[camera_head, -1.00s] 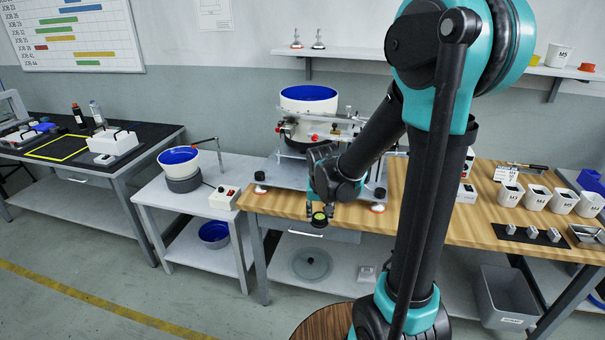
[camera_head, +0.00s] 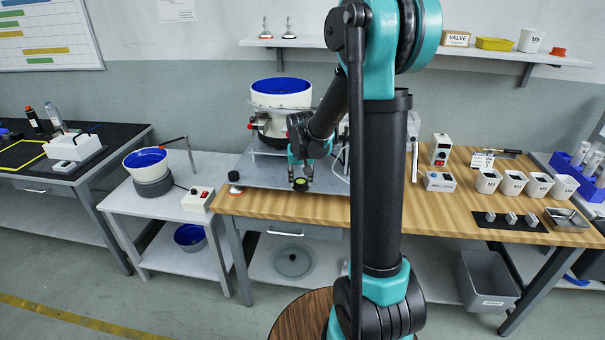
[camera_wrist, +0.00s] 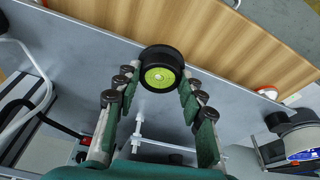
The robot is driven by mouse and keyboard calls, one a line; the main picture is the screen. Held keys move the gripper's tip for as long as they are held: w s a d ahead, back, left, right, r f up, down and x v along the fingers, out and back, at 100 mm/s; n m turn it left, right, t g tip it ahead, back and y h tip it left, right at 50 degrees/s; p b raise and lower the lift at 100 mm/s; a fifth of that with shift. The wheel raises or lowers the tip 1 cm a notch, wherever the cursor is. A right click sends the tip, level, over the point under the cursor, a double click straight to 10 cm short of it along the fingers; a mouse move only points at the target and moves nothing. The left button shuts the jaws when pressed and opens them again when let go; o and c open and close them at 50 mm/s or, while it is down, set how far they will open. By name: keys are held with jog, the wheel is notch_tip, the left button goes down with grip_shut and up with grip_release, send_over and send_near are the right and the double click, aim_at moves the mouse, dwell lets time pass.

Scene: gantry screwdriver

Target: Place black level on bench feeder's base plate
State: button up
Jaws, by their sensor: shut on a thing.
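The black level (camera_wrist: 161,71) is a round black disc with a yellow-green bubble face, held between the fingertips of my gripper (camera_wrist: 160,85) in the wrist view. In the head view the level (camera_head: 300,185) shows at the lower end of my gripper (camera_head: 301,175), face up. My gripper is shut on it. The bench feeder's grey base plate (camera_head: 266,176) lies on the wooden bench, and the level is over its front part. It also fills much of the wrist view (camera_wrist: 75,60). I cannot tell whether the level touches the plate.
The bench feeder's blue-lined bowl (camera_head: 281,93) stands behind my gripper. A red-tipped foot (camera_head: 234,178) is at the plate's left corner. The wooden bench's front strip (camera_head: 290,206) is bare. A smaller bowl feeder (camera_head: 147,165) stands on the left table.

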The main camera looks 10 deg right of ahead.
aim_at(303, 180)
jog(key=shift+w+d+f, duration=0.1)
jog(key=shift+w+d, duration=0.15)
jog(key=shift+w, duration=0.45)
jog(key=shift+w+d+r, duration=0.1)
jog(key=shift+w+d, duration=0.15)
jog(key=shift+w, duration=0.45)
jog(key=shift+w+d+f, duration=0.1)
jog(key=shift+w+d, duration=0.15)
jog(key=shift+w, duration=0.45)
jog(key=shift+f, duration=0.2)
jog(key=o, duration=1.3)
jog(key=shift+r, duration=0.15)
jog(key=v, duration=1.2)
jog(key=shift+n+t, duration=0.5)
jog(key=shift+n, duration=0.2)
jog(key=s+d+f, duration=0.1)
jog(key=s+f, duration=0.3)
jog(key=s, duration=0.5)
jog(key=s+d+f, duration=0.2)
jog(key=s+f, duration=0.2)
jog(key=s, duration=0.5)
jog(key=s+d+f, duration=0.1)
jog(key=s+f, duration=0.3)
jog(key=s, duration=0.5)
jog(key=shift+s+d+f, duration=0.1)
jog(key=shift+d+f, duration=0.1)
jog(key=shift+f, duration=0.2)
